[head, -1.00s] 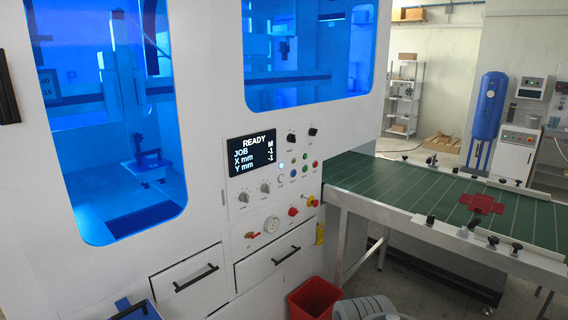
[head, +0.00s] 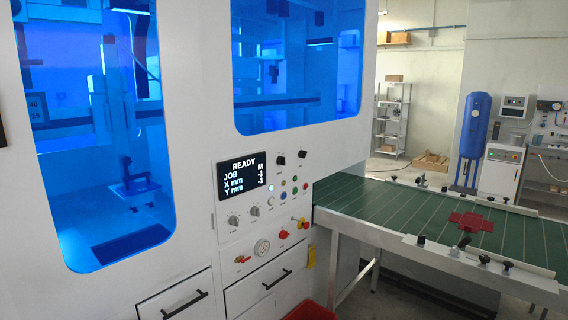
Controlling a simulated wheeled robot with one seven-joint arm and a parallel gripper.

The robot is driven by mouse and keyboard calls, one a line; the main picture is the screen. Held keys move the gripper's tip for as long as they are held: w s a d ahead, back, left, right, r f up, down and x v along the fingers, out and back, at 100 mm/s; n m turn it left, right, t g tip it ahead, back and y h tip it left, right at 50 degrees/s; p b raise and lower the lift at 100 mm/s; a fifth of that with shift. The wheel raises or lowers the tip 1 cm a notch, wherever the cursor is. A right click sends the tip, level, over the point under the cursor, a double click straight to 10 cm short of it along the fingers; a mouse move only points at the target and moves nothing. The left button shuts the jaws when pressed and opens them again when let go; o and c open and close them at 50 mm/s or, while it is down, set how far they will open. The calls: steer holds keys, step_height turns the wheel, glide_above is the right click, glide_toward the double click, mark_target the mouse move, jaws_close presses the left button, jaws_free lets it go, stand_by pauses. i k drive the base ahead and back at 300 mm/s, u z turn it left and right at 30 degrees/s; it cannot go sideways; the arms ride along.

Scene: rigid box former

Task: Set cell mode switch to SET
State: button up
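Several coloured buttons (head: 294,179) are in between. A red knob (head: 282,234) and a red-and-yellow switch (head: 303,224) are lower right. The labels are too small to read, so I cannot tell which control is the mode switch. My gripper is not in view.
A green conveyor table (head: 380,205) extends right from the machine with a red cross-shaped blank (head: 471,221) on it. Black-knobbed clamps (head: 484,259) line its near edge. Drawers (head: 175,300) are below the panel, and a red bin (head: 310,311) stands on the floor.

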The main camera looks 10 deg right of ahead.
mark_target(280, 160)
steer(key=z, duration=0.45)
steer(key=k, duration=0.6)
steer(key=z, duration=0.55)
steer(key=i, duration=1.05)
steer(key=u, duration=0.9)
steer(key=i, duration=0.8)
steer(key=u, duration=1.1)
steer(key=i, duration=0.25)
steer(key=u, duration=0.25)
